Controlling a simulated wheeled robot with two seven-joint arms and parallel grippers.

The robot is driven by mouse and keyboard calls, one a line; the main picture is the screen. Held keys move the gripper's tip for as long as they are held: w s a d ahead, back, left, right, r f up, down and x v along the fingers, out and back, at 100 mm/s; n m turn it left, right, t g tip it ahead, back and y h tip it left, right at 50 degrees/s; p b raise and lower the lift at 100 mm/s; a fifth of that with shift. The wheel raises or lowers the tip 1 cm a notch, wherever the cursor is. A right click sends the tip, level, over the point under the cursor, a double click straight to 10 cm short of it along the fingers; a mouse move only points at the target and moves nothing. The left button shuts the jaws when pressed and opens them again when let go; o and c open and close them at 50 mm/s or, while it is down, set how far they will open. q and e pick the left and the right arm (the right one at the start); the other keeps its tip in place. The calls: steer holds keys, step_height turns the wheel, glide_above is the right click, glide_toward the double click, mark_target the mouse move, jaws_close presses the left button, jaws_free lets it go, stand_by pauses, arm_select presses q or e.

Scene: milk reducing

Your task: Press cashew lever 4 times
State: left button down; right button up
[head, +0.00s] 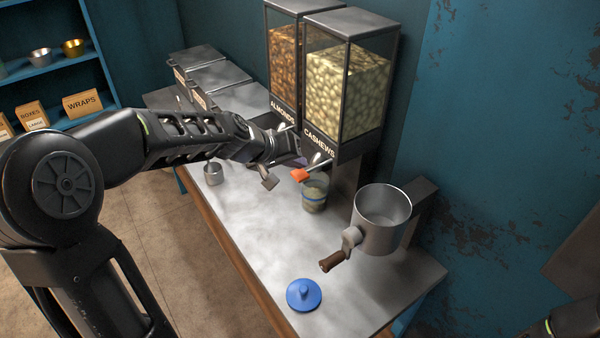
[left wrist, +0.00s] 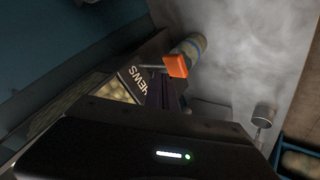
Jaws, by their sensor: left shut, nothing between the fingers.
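The cashew dispenser (head: 344,85) is a clear-sided box full of pale nuts, labelled CASHEWS, on the metal table. Its lever has an orange tip (head: 300,175) that sticks out below the label; the orange tip also shows in the left wrist view (left wrist: 177,66). A jar (head: 315,193) with pale contents stands on the table below the lever. My left gripper (head: 287,163) is shut and empty, just left of the orange tip; I cannot tell whether it touches the lever. Part of a dark arm, mine, shows at the bottom right, with no right gripper visible.
The almond dispenser (head: 283,55) stands behind the cashew one, with a grey-tipped lever (head: 269,180). A metal pot with a crank (head: 381,222) and a blue lid (head: 304,294) are on the table's near part. A small metal cup (head: 213,173) stands left. Shelves hold boxes and bowls.

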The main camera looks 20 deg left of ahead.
mark_target(300, 173)
stand_by(0.8)
arm_select(q)
steer(key=shift+f+b, duration=0.4)
steer(key=shift+b, duration=0.15)
steer(key=shift+f+b, duration=1.35)
steer(key=shift+b, duration=0.1)
stand_by(1.1)
steer(key=shift+r, duration=0.1)
steer(key=shift+r+p, duration=1.3)
steer(key=shift+r, duration=0.35)
step_height(300, 173, up, 5)
steer(key=p, duration=0.4)
stand_by(0.5)
